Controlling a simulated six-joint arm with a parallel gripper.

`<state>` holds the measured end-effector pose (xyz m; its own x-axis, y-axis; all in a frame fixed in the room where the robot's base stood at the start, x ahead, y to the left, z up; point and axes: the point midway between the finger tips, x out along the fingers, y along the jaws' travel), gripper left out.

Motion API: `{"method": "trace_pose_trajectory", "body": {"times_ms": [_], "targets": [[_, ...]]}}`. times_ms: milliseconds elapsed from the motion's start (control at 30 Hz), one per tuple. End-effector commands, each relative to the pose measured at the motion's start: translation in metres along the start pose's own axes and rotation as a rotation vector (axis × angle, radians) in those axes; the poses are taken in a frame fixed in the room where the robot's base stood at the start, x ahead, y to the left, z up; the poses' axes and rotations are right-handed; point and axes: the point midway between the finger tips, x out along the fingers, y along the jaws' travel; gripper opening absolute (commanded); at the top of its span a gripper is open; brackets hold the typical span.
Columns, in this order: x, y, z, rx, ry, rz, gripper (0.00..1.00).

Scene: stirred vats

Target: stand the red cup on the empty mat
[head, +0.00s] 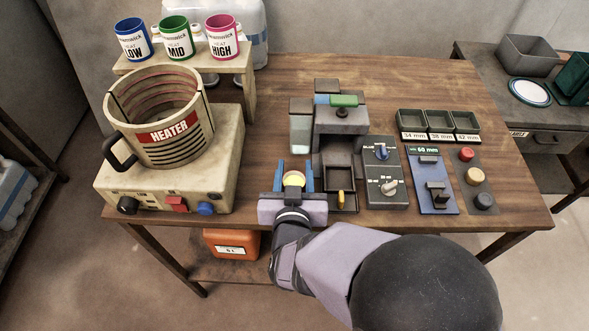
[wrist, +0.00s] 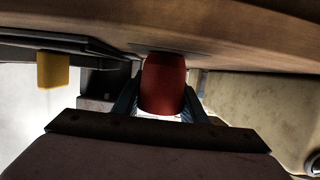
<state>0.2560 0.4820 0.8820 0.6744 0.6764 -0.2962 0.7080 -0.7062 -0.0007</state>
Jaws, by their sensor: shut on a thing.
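My gripper (head: 293,180) is shut on the red cup (wrist: 163,85), which sits between its two fingers in the wrist view. In the head view only a round, pale yellow top (head: 293,179) shows between the blue fingers; the red side is hidden there. The gripper is at the table's front edge, left of the small drawer with the yellow handle (head: 340,199). I cannot tell whether the cup touches the table. A round white disc with a dark teal rim (head: 530,92) lies bare on the side table at the right; I cannot tell whether it is the mat.
A heater vat (head: 160,117) stands left of my gripper. Blue, green and pink cups (head: 174,38) stand on a rack behind it. A grey block device (head: 340,120), a dial box (head: 385,172) and a blue slider panel (head: 431,180) stand to the right. Grey and green bins flank the disc.

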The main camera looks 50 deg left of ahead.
Motion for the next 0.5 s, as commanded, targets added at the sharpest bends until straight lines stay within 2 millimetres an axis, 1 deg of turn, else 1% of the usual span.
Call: {"method": "trace_pose_trajectory", "body": {"times_ms": [167, 333, 367, 400, 433, 500], "targets": [[0.0, -0.0001, -0.0008, 0.0, 0.001, 0.0, 0.15], [0.0014, 0.0, 0.0039, 0.0, 0.001, 0.0, 0.15], [0.001, 0.0, 0.0028, 0.0, 0.001, 0.0, 0.45], [0.0009, 0.0, 0.0026, 0.0, 0.0, 0.0, 0.55], [0.0009, 0.0, 0.0026, 0.0, 0.0, 0.0, 0.57], [0.0009, 0.0001, 0.0026, 0.0, 0.0, 0.0, 0.57]]}}
